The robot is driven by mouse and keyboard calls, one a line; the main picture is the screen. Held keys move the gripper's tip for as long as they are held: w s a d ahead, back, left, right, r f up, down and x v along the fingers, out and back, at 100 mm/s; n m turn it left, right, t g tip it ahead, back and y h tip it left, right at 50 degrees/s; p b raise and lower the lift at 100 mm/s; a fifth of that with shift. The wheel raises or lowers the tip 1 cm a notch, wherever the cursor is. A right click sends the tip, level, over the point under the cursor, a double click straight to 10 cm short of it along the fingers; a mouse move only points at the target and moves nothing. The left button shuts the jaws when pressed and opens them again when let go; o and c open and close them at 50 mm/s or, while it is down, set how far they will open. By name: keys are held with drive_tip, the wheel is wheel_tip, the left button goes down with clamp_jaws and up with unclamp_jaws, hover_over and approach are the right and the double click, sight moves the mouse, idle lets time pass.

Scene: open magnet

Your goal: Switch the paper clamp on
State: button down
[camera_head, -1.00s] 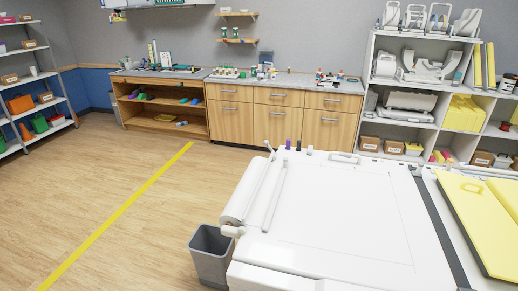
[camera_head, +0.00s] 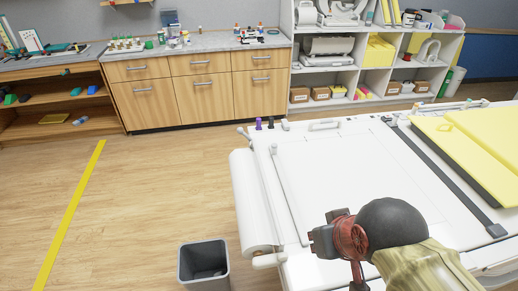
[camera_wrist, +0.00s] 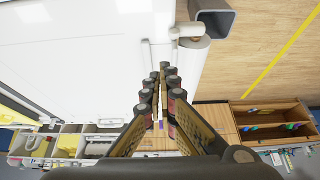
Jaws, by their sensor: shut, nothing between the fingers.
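The white table (camera_head: 345,185) has a white paper roll (camera_head: 252,200) along its left edge. A thin white bar (camera_head: 290,195) lies lengthwise beside the roll; I cannot tell for certain whether it is the paper clamp. No switch can be made out. In the wrist view, my gripper (camera_wrist: 167,70) is shut and empty, with the table (camera_wrist: 80,60) to its left and the roll (camera_wrist: 192,58) just to its right.
A grey bin (camera_head: 203,265) stands on the floor left of the roll. Small dark and purple knobs (camera_head: 264,124) sit at the table's far left corner. Yellow boards (camera_head: 465,150) lie on the right. Wooden cabinets (camera_head: 200,95) stand behind. The floor at left is clear.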

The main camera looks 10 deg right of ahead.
sight(286, 182)
drive_tip(key=shift+s+d, duration=0.1)
drive_tip(key=w+a+f+m+g+y+p, duration=0.2)
drive_tip(key=w+a+m+g+y, duration=0.3)
drive_tip(key=w+a+m, duration=0.55)
drive_tip(key=w+d+f+m+t+y+p, duration=0.1)
drive_tip(key=w+d+f+m+t+y, duration=0.1)
drive_tip(key=w+m, duration=0.5)
drive_tip(key=w+d+f+m+t+y+p, duration=0.1)
drive_tip(key=w+d+f+m+t+y, duration=0.1)
drive_tip(key=w+m, duration=0.6)
drive_tip(key=w+d+f+m+t+y+p, duration=0.1)
drive_tip(key=w+m+y, duration=0.3)
drive_tip(key=w+m, duration=0.4)
drive_tip(key=shift+w+d+f+t, duration=0.65)
drive_tip(key=shift+w+f+t, duration=0.2)
drive_tip(key=shift+f+t, duration=0.05)
drive_tip(key=w+d+f+m+t, duration=0.2)
drive_tip(key=d+f+m, duration=0.1)
drive_tip(key=d+m, duration=0.1)
drive_tip(key=w+d+f+m+t+h, duration=0.1)
drive_tip(key=w+d+f+m+t, duration=0.1)
drive_tip(key=w+d+f+m, duration=0.1)
drive_tip(key=w+d+f+m+t+h+p, duration=0.1)
drive_tip(key=w+d+f+m+t, duration=0.2)
drive_tip(key=d+m, duration=0.2)
drive_tip(key=shift+w+d+f+m, duration=0.1)
drive_tip(key=shift+w+f+m, duration=0.05)
drive_tip(key=shift+f+m, duration=0.35)
drive_tip(key=shift+r, duration=0.15)
